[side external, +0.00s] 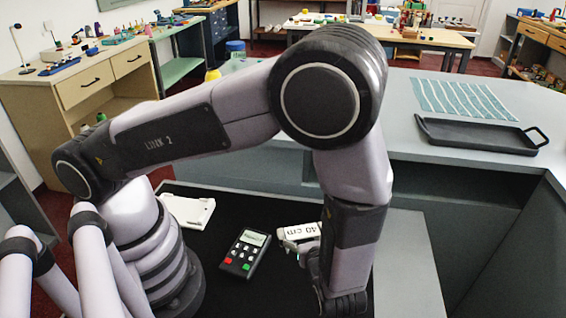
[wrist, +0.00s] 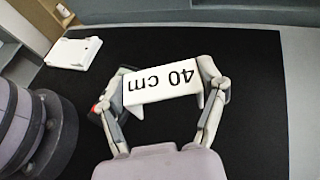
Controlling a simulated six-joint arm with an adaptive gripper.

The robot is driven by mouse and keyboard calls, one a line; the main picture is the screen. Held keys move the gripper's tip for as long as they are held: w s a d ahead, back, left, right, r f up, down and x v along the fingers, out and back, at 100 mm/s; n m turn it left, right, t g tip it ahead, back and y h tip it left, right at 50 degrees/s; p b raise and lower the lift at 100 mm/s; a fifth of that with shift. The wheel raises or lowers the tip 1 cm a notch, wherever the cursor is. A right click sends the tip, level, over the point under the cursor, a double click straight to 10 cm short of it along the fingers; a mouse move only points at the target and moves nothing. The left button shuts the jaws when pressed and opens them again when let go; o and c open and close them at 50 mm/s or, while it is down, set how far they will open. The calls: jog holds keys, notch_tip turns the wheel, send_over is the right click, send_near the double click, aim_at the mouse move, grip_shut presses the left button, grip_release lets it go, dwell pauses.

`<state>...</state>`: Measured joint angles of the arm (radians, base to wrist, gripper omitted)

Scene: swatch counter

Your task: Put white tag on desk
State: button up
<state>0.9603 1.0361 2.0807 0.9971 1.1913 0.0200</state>
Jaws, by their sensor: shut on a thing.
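The white tag (wrist: 162,84), printed "40 cm", is between the two fingers of my gripper (wrist: 163,98) in the wrist view, and the gripper is shut on it. In the side external view the tag (side external: 299,231) shows to the left of my wrist, and most of my gripper (side external: 306,247) is hidden behind my arm. The desk's black top (side external: 205,262) lies below. I cannot tell from these views whether the tag touches it.
A dark card terminal (side external: 245,253) with a red and a green key lies left of the tag. A white flat item (side external: 187,210) lies further left; it also shows in the wrist view (wrist: 74,53). A black tray (side external: 478,135) and a striped cloth (side external: 462,99) lie on the grey counter behind.

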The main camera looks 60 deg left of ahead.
jog(key=w+d+f, duration=0.1)
jog(key=w+f, duration=0.1)
jog(key=w+d+f, duration=0.1)
jog(key=w+f, duration=0.1)
jog(key=w+d+f, duration=0.1)
jog(key=w+f, duration=0.1)
jog(key=shift+w+f, duration=0.35)
jog(key=shift+w+d+f, duration=0.1)
jog(key=shift+w+f, duration=0.05)
jog(key=shift+f, duration=1.6)
jog(key=shift+f, duration=0.15)
jog(key=o, duration=0.8)
jog(key=shift+r, duration=0.2)
